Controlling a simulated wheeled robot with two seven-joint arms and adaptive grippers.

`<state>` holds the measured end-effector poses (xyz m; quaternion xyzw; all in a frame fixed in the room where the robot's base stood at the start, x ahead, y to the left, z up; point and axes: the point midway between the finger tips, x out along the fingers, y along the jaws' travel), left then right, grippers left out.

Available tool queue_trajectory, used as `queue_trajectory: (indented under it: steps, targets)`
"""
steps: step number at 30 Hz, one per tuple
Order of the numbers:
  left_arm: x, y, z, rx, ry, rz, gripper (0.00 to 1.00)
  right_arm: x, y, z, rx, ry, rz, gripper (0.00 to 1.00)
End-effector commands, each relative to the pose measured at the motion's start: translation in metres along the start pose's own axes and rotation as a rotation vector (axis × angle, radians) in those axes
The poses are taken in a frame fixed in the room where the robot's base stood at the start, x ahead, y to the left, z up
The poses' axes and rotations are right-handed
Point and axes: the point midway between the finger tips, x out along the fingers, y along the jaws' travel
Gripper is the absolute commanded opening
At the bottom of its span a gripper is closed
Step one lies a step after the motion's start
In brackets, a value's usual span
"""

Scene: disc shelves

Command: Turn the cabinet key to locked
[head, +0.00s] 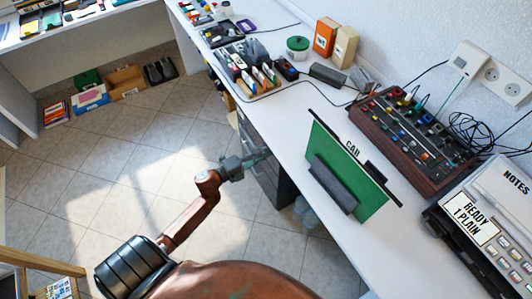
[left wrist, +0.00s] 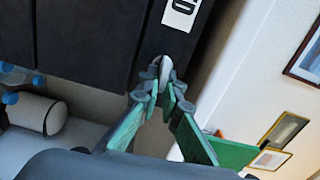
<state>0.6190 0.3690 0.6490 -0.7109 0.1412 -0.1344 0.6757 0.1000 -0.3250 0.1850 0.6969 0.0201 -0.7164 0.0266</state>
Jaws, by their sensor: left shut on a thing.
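The dark cabinet (head: 268,183) stands under the white desk in the head view. In the left wrist view its dark front (left wrist: 90,40) fills the upper left, with a white label (left wrist: 180,13) that is cut off by the top edge. The key (left wrist: 166,68) shows as a small pale grey piece at the cabinet front, between my fingertips. My left gripper (left wrist: 163,88) is shut on the key; the fingers hide much of it, and its turn angle is hard to tell. In the head view my left gripper (head: 262,157) is at the cabinet front. My right gripper is not in view.
The white desk (head: 290,150) overhangs the cabinet and carries a green board (head: 345,170), a mixer (head: 415,135) and small boxes. Bottles (head: 305,212) stand on the floor beside the cabinet. The tiled floor (head: 130,170) left of the cabinet is clear.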

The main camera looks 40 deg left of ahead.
Motion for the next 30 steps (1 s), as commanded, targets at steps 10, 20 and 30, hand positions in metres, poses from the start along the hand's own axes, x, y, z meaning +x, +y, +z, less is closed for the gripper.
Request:
queue_trajectory:
  steps: [10, 20, 30]
  targets:
    - [-0.001, 0.003, 0.0, 0.064, 0.0, 0.003, 0.0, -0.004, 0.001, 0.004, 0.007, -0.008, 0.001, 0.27]
    - [-0.001, 0.003, 0.0, 0.066, 0.0, 0.003, 0.0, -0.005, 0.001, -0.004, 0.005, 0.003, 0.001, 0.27]
    - [0.0, 0.002, 0.0, 0.066, 0.001, 0.002, 0.23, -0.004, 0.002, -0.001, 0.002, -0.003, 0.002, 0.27]
